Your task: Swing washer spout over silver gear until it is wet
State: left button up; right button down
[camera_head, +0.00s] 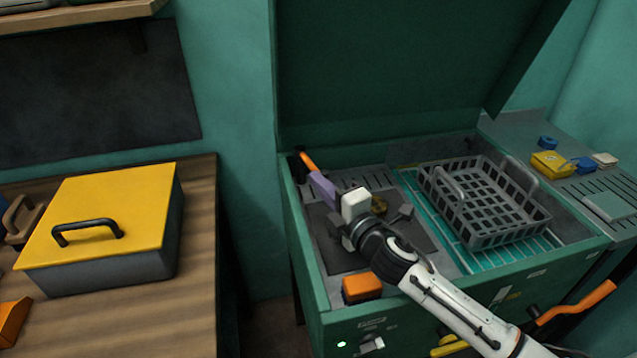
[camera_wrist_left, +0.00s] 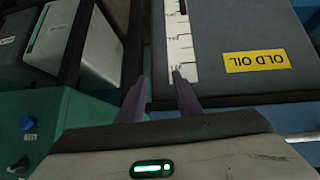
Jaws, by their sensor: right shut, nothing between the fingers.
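The green parts washer (camera_head: 400,316) stands open with its lid raised. My right gripper (camera_head: 316,180) reaches over its left part, its purple fingers shut with nothing between them. Their tips are close to an orange-tipped piece (camera_head: 308,160) at the back left corner, which may be the spout's handle; I cannot tell whether they touch. I cannot make out a silver gear; my gripper and wrist cover part of the sink. My left gripper (camera_wrist_left: 161,76) is open and empty in the left wrist view, outside the head view.
A grey wire basket (camera_head: 490,203) sits in the washer's right part. An orange block (camera_head: 362,288) is at its front left edge. A yellow-lidded box (camera_head: 100,220) stands on the wooden bench at left. A grey OLD OIL container (camera_wrist_left: 225,45) lies ahead of my left gripper.

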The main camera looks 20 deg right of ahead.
jog(key=shift+s+d, duration=0.1)
jog(key=shift+d, duration=0.7)
